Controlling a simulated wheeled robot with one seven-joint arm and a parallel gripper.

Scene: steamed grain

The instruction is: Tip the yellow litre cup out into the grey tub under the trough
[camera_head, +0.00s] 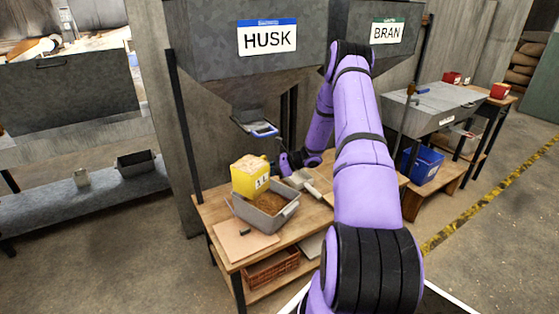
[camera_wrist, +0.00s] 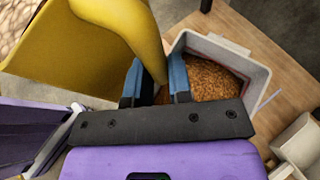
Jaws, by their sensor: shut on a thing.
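The yellow litre cup (camera_head: 243,184) is held about upright in the head view, filled near its top with pale flakes. It also shows at the upper left of the wrist view (camera_wrist: 95,50). My gripper (camera_wrist: 155,85) is shut on a yellow part at the cup's side, probably its handle; in the head view it is mostly hidden behind the cup. In the picture the cup overlaps the back left of a grey tub (camera_head: 283,217) holding brown grain, on the wooden table. A smaller dark grey tub (camera_head: 135,168) stands on the shelf below a grey trough-like bin (camera_head: 75,92) at left.
The HUSK hopper (camera_head: 225,55) hangs above the table, its spout (camera_head: 255,125) above the cup. A scoop-like thing (camera_head: 300,180) lies right of the tub, a board (camera_head: 240,240) at front left. A blue bin (camera_head: 422,163) is at right.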

